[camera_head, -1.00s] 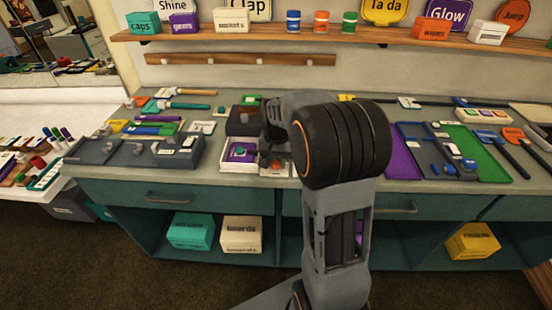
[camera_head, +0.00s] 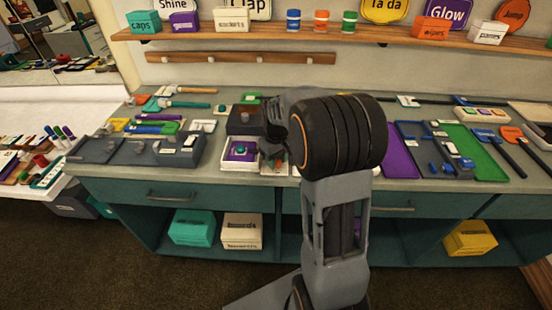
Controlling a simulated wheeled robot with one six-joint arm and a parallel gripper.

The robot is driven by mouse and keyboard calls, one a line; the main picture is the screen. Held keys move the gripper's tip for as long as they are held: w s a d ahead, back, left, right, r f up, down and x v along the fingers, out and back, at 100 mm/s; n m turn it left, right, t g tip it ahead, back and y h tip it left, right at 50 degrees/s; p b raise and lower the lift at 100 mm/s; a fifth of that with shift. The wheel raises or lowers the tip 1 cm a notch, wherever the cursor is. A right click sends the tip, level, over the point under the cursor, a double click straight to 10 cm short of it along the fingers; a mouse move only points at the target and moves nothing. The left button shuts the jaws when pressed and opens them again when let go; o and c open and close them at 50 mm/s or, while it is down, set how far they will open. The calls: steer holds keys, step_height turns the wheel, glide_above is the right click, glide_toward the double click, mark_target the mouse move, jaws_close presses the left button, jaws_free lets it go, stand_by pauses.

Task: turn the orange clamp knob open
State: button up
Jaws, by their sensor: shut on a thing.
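My gripper (camera_head: 276,152) points down over a small pale plate (camera_head: 270,170) near the front edge of the counter. It is shut on the orange clamp knob on that plate. The jaws and my thick dark wrist hide the knob almost wholly, so how far it is turned cannot be told.
A white-rimmed box with a purple and green part (camera_head: 240,152) stands just left of the plate. A dark grey tray (camera_head: 140,150) lies further left. Purple (camera_head: 402,160) and green (camera_head: 490,165) mats lie at right. A shelf (camera_head: 400,38) runs above.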

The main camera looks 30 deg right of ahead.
steer(key=shift+n, duration=0.5)
steer(key=o, duration=0.9)
step_height(320, 180, up, 14)
steer(key=shift+f+p, duration=0.1)
steer(key=shift+p, duration=0.35)
stand_by(0.4)
steer(key=s+a+f+m+t, duration=0.1)
steer(key=s+a, duration=0.2)
steer(key=s, duration=0.2)
steer(key=s+a+f+m+t+p, duration=0.1)
steer(key=s+a, duration=0.2)
steer(key=s, duration=0.2)
steer(key=s+a+f+m+t+p, duration=0.1)
steer(key=s+a, duration=0.2)
steer(key=s, duration=0.3)
steer(key=shift+s+a+f+t, duration=0.1)
steer(key=shift+a+f+t, duration=0.05)
steer(key=shift+a+t, duration=0.2)
